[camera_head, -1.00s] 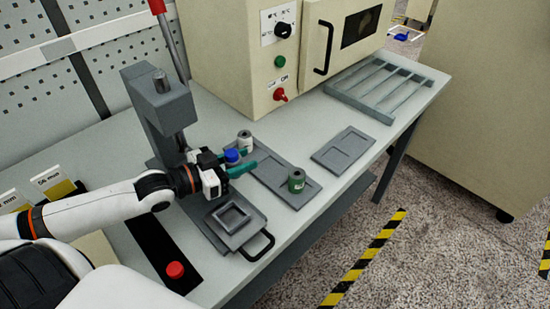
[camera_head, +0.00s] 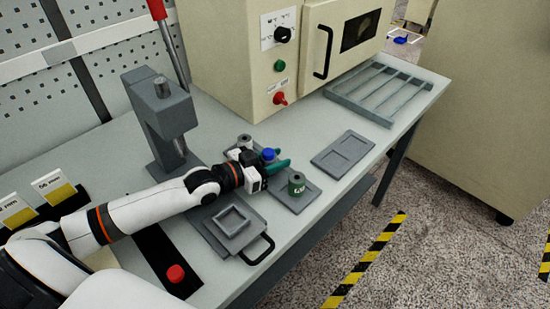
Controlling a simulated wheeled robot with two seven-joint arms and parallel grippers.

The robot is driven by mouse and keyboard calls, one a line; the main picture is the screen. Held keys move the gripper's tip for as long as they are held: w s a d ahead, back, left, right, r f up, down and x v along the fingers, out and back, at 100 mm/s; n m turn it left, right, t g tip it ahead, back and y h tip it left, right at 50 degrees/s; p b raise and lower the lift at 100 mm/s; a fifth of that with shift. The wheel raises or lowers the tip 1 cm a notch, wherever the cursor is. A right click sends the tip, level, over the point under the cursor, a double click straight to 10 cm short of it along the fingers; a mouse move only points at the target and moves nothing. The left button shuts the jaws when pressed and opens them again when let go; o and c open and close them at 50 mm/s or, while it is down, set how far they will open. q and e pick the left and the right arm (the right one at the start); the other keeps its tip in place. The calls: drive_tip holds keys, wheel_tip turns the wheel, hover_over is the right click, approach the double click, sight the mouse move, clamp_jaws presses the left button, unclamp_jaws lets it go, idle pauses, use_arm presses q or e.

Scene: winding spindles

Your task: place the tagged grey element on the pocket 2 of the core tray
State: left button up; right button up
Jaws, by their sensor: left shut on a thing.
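My left gripper (camera_head: 274,165), with teal fingers, is shut on a blue-topped element (camera_head: 268,154). It holds it over the middle of a long grey tray (camera_head: 295,204); whether the element touches the tray cannot be told. A grey element (camera_head: 244,141) stands at the tray's far left end, partly hidden behind the gripper. A green element with a pale tag (camera_head: 296,184) stands at the near right end. A second grey tray (camera_head: 322,160) with two empty pockets lies to the right; no label shows which is the core tray. My right gripper is not in view.
A press (camera_head: 160,110) stands behind my left arm. A square grey fixture with a black handle (camera_head: 262,249) lies in front of the gripper. A cream oven (camera_head: 235,50) and a slotted rack (camera_head: 400,95) stand at the back. A red button (camera_head: 176,273) is near the front edge.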

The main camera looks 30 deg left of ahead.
use_arm(q)
drive_tip(key=o, duration=1)
drive_tip(key=shift+f, duration=0.1)
drive_tip(key=v, duration=1.2)
drive_tip(key=shift+p, duration=0.4)
